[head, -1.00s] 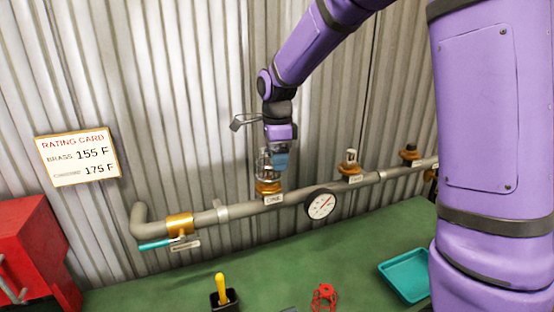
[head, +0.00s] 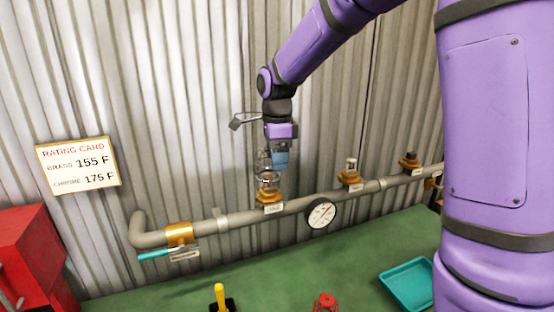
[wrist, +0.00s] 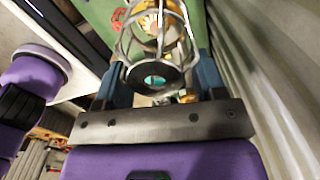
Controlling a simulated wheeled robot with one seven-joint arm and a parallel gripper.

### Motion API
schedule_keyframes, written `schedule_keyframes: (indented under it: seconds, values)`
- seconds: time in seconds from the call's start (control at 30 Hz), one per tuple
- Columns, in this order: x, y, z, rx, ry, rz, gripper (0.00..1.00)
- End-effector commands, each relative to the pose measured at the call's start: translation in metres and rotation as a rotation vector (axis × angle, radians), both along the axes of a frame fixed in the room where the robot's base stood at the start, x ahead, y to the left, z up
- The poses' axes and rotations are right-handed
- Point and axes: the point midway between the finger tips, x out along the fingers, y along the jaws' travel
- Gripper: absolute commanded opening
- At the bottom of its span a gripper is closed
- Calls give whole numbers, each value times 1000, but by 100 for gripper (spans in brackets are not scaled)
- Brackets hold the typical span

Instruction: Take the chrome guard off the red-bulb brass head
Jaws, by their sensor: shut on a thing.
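The chrome guard (wrist: 152,45) is a wire cage of thin bars and rings, held between the blue fingertips of my gripper (wrist: 158,75). In the head view my gripper (head: 279,160) points down beside the guard (head: 264,163), above the brass head (head: 268,197) labelled ONE on the grey pipe. The guard's lower ring is close over the top of this head; I cannot tell whether it is fully clear. Brass shows through the cage in the wrist view. The bulb's colour cannot be made out.
Two more heads, the middle one (head: 350,177) and the right one (head: 410,161), stand along the pipe. A gauge (head: 321,213) hangs below it. A teal tray (head: 385,276) and red handwheel (head: 325,303) are on the green bench. Corrugated wall stands close behind.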

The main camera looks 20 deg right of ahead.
Motion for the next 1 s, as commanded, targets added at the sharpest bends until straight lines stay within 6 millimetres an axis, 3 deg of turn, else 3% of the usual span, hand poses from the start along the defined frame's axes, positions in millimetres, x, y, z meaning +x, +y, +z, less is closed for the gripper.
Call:
schedule_keyframes:
  seconds: [1.0]
  values:
    - [0, 0, 26, 0, 0, 0, 40]
